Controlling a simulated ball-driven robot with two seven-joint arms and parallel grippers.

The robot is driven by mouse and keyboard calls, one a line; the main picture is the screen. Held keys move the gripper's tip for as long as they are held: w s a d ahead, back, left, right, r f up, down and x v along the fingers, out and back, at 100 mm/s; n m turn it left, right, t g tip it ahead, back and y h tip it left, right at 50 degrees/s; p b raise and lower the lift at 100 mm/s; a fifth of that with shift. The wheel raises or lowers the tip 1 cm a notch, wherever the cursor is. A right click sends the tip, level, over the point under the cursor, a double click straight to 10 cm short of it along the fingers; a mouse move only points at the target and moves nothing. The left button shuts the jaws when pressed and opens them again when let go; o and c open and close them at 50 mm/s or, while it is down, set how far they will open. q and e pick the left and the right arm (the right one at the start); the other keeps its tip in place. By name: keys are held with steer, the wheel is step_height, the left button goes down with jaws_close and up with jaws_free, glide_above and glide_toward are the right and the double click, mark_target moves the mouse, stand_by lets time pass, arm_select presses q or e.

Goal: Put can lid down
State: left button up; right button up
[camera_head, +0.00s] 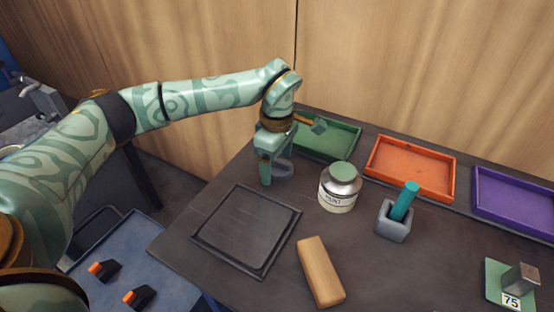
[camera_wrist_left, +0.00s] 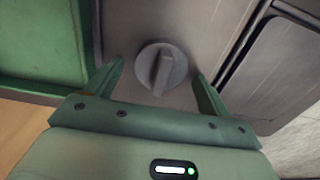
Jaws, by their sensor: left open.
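The can lid is a round grey disc with a raised bar across its top; it lies flat, apparently on the table, in the left wrist view (camera_wrist_left: 174,72). In the head view the lid (camera_head: 284,173) is partly covered by my gripper. My left gripper (camera_head: 274,172) points down over the lid, open. In the left wrist view its fingers (camera_wrist_left: 160,74) stand apart on either side of the lid, with a gap on each side. My right gripper is not in view.
A black square tray (camera_head: 245,232) lies front left of the lid. A green tray (camera_head: 335,142), an orange tray (camera_head: 410,170) and a purple tray (camera_head: 515,202) line the back. A wooden block (camera_head: 320,272) and a grey holder (camera_head: 393,222) with a teal stick stand on the right.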

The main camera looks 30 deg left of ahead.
arm_select(q)
step_height(320, 180, up, 12)
steer(key=p, duration=0.4)
steer(key=shift+r+p, duration=0.15)
steer(key=shift+p, duration=0.25)
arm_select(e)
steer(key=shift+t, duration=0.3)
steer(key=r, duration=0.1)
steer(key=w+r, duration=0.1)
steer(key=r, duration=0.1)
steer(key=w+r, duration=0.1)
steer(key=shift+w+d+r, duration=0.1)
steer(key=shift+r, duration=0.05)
